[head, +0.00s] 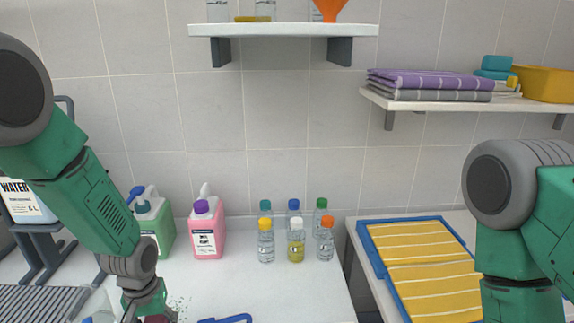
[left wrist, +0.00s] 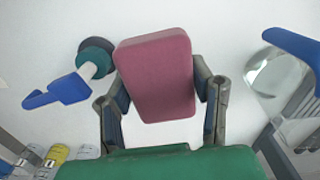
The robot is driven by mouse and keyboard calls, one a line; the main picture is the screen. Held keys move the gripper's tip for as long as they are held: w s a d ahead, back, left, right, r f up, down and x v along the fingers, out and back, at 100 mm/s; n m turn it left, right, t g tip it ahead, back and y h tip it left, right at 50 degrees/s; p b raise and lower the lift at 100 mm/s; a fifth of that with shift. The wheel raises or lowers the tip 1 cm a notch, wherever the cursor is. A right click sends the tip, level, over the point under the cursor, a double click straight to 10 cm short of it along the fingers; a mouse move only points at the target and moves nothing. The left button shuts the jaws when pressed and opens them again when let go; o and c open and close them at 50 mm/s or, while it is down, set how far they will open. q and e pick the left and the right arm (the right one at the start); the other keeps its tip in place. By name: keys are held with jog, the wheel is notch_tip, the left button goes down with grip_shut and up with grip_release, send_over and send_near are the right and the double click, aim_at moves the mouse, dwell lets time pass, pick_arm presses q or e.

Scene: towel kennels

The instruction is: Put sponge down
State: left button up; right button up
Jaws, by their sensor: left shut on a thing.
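A dark pink sponge (left wrist: 155,75) is held between the fingers of my left gripper (left wrist: 160,88) in the left wrist view. In the head view my left gripper (head: 145,304) is at the bottom edge over the white counter (head: 280,295), and only a dark red bit of the sponge (head: 157,319) shows. I cannot tell whether the sponge touches the counter. My right arm shows at the right of the head view, but its gripper is out of frame.
A blue tool with a teal knob (left wrist: 75,85) lies beside the sponge. A clear glass vessel (left wrist: 278,75) is on the other side. Green (head: 155,225) and pink jugs (head: 207,228) and several small bottles (head: 296,245) stand behind. A blue tray (head: 372,258) holds yellow towels.

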pick_arm(q)
jog(key=s+d+b, duration=0.1)
jog(key=s+b, duration=0.1)
jog(key=s+d+m+b, duration=0.1)
jog(key=s+d+b, duration=0.1)
jog(key=s+b, duration=0.1)
jog(key=s+d+m+b, duration=0.1)
jog(key=s+b, duration=0.1)
jog(key=s, duration=0.1)
jog(key=shift+d+b, duration=0.35)
jog(key=shift+b, duration=0.05)
jog(key=shift+s+d+r+m, duration=0.15)
jog(key=shift+s+m, duration=0.15)
jog(key=shift+s, duration=0.3)
